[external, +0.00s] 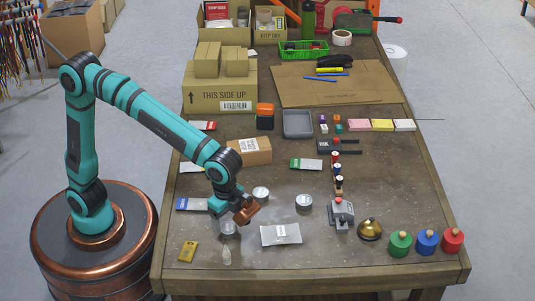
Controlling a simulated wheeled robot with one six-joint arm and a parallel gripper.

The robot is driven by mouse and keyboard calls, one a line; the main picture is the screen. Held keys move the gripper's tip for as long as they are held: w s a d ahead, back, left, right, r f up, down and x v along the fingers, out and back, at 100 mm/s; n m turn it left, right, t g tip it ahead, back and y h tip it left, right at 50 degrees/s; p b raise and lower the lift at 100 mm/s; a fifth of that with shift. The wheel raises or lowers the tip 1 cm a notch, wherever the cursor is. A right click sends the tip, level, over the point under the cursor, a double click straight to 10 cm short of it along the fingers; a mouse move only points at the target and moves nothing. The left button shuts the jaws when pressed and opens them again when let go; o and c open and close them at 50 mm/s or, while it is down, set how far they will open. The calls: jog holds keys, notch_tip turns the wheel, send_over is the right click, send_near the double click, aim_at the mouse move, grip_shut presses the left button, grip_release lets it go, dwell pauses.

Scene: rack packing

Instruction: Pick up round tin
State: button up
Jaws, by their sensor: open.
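Several small round silver tins show in the external view: one tin (261,193) behind my gripper, one tin (304,202) to its right, and one tin (229,230) just below it in the picture. My gripper (246,214), with copper-coloured jaws, is open and empty at the near left of the table. It hangs low over the tabletop, close to the nearest tin and partly in front of it. I cannot tell whether it touches that tin.
A silver pouch (281,234) lies right of the gripper. A yellow item (187,251) and a clear drop-shaped item (227,257) lie nearer. A cardboard box (250,151) stands behind. A grey device (341,214), brass bell (370,229) and coloured weights (400,244) stand right.

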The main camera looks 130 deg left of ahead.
aim_at(228, 227)
notch_tip(228, 227, down, 3)
jog(key=shift+r, duration=0.1)
jog(key=c, duration=1.1)
notch_tip(228, 227, up, 10)
